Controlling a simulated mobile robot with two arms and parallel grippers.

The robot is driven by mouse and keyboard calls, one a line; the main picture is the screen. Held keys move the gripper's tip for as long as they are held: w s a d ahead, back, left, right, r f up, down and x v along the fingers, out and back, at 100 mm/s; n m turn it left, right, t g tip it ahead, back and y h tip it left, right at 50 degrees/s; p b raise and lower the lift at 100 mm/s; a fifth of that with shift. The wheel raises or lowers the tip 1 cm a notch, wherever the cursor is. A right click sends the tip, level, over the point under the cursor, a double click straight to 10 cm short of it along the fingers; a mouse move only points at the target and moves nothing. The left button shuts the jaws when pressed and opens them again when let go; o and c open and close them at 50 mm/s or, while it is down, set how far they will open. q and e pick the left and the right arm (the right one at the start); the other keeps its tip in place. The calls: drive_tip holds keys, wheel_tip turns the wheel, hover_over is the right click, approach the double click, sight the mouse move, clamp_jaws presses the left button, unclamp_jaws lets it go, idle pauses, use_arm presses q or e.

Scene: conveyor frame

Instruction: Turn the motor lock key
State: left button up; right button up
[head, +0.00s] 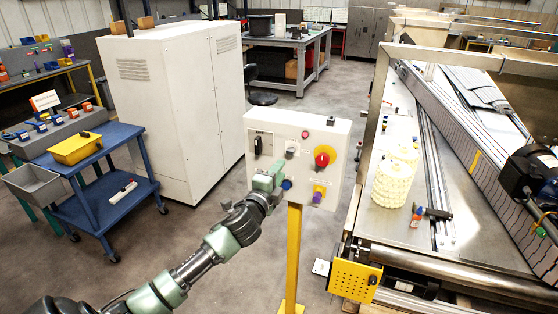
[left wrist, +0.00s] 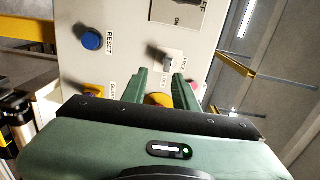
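A white control box (head: 300,165) stands on a yellow post (head: 293,250). Its small grey lock key (head: 291,149) sits at the upper middle of the face. In the left wrist view the key (left wrist: 167,64) is beside a partly covered label that reads LOCK. My left gripper (head: 271,174) is in front of the box's lower left, below and left of the key in the head view. In the left wrist view my left gripper (left wrist: 160,77) has its two green fingers apart, with the key just beyond the tips. I cannot tell whether they touch the panel. My right gripper is not in view.
Close by on the box are a black switch (head: 257,147), a red knob (head: 321,160) on yellow, a blue reset button (left wrist: 91,40) and a purple knob (head: 318,194). The conveyor frame (head: 372,215) stands right, a white cabinet (head: 175,110) behind, a blue cart (head: 110,190) left.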

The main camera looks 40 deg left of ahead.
sight(290, 154)
use_arm(q)
drive_tip(key=x, duration=0.2)
drive_tip(key=r+b+x, duration=0.1)
drive_tip(key=x, duration=0.2)
drive_tip(key=b+x, duration=0.1)
drive_tip(key=x, duration=0.2)
drive_tip(key=shift+r, duration=0.2)
drive_tip(key=shift+w, duration=0.1)
clamp_jaws()
drive_tip(key=n, duration=0.2)
drive_tip(key=shift+d+n, duration=0.15)
drive_tip(key=shift+n, duration=0.15)
drive_tip(key=n, duration=0.4)
drive_tip(key=shift+f+n, duration=0.1)
drive_tip(key=shift+n, duration=0.2)
drive_tip(key=n, duration=1)
drive_tip(key=shift+n, duration=0.4)
drive_tip(key=shift+o, duration=1.2)
unclamp_jaws()
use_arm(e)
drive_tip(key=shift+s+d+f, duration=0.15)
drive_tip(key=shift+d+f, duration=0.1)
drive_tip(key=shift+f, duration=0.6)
